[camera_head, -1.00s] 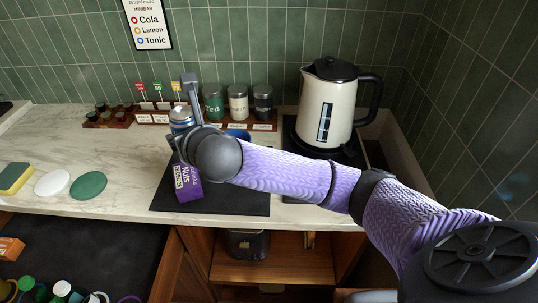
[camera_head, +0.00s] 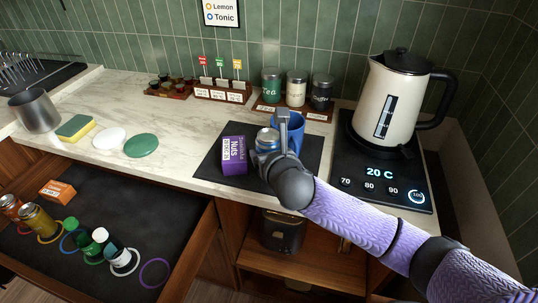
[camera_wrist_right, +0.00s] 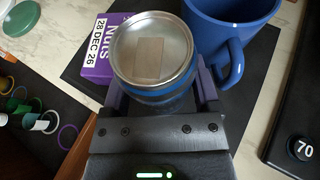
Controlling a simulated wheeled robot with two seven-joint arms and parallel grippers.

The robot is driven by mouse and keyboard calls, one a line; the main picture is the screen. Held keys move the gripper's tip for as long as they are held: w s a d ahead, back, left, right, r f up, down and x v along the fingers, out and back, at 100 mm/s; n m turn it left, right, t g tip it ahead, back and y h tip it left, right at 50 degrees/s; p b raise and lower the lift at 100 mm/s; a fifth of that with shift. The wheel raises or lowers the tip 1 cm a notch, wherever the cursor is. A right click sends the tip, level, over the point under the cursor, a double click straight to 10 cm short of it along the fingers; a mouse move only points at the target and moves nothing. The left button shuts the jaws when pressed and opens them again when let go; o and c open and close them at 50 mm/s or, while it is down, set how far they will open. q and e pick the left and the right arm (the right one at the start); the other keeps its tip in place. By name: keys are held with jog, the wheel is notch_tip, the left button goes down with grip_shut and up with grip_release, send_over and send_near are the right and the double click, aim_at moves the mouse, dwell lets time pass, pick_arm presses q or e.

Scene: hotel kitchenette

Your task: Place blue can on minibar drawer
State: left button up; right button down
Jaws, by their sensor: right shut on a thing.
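My right gripper (camera_head: 272,150) is shut on the blue can (camera_head: 267,136), which has a silver lid and stands upright between the fingers. In the right wrist view the can (camera_wrist_right: 152,52) shows its lid and a blue band, with a finger on each side. The can is over the dark mat, between the purple nuts box and the blue mug; whether it touches the mat I cannot tell. The minibar drawer (camera_head: 150,215) is open at the lower left, with coloured rings on its dark floor. My left gripper is not in view.
The purple nuts box (camera_head: 234,156) and blue mug (camera_head: 289,132) are close beside the can. A kettle (camera_head: 396,95) stands at the right. In the drawer, several cans and bottles stand at the left; a purple ring (camera_head: 154,273) is empty. An orange box (camera_head: 58,191) lies behind.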

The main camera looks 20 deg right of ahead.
grip_release()
